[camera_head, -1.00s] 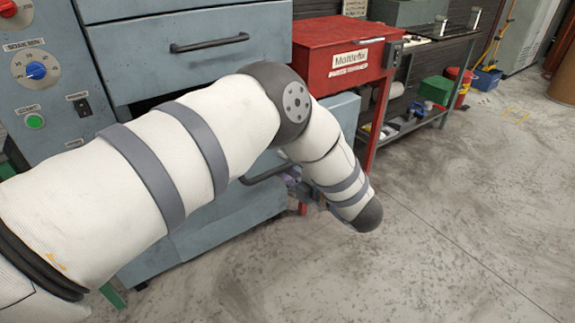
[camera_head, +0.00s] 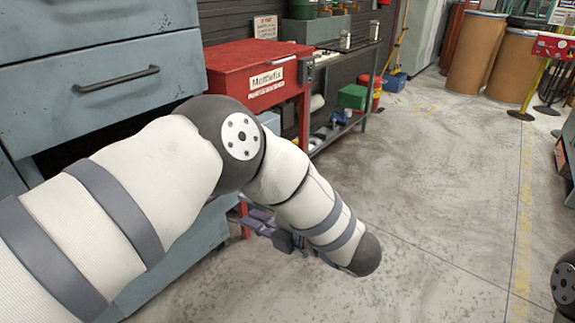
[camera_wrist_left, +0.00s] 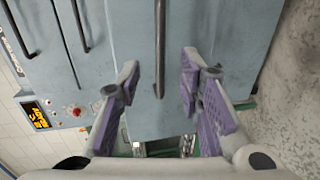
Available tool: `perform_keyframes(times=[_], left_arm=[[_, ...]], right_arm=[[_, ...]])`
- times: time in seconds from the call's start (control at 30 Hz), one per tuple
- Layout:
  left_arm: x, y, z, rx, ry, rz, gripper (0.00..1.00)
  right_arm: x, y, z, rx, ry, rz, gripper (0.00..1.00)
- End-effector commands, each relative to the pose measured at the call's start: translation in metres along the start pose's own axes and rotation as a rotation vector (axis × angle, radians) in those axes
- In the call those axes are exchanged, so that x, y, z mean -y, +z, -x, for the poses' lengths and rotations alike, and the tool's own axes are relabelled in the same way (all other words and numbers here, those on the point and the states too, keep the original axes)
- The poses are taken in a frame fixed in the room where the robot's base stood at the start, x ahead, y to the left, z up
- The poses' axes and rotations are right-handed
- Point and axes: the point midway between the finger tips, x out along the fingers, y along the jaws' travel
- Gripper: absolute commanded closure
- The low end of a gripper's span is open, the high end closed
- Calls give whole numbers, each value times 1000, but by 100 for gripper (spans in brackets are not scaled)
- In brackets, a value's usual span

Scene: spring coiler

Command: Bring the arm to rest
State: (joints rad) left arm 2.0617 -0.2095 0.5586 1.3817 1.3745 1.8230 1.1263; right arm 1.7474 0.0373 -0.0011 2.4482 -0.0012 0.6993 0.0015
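My left arm comes in from the left in the head view, its elbow bent and its forearm hanging down to the right. My left gripper (camera_head: 268,226) shows partly behind the forearm, in front of the grey-blue machine cabinet (camera_head: 95,40). In the left wrist view the gripper (camera_wrist_left: 160,72) is open, its two purple-padded fingers apart. A dark bar handle (camera_wrist_left: 160,45) on the cabinet front lies between the fingertips in the picture. Nothing is held; I cannot tell whether the fingers are close to the handle. My right gripper is not in view.
A red Mottlefix cabinet (camera_head: 250,75) stands beyond the elbow, next to a workbench (camera_head: 350,50) with a green bin (camera_head: 352,97). Brown drums (camera_head: 477,52) stand at the back right. The concrete floor (camera_head: 450,190) right of the arm is clear.

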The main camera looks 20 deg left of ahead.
Motion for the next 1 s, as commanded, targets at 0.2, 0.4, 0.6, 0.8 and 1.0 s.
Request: perform_keyframes(times=[0.2,0.4,0.6,0.8,1.0], left_arm=[[90,-17,-28,464,-64,-689,67],[212,-164,5,1083,-277,-1601,67],[229,-327,62,1595,-519,-2062,67],[214,-396,92,1852,-638,-2180,67],[213,-400,94,1872,-645,-2186,67]], right_arm=[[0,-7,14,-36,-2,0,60],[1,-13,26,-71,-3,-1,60],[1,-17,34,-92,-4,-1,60],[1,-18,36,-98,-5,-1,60],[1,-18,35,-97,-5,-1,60]])
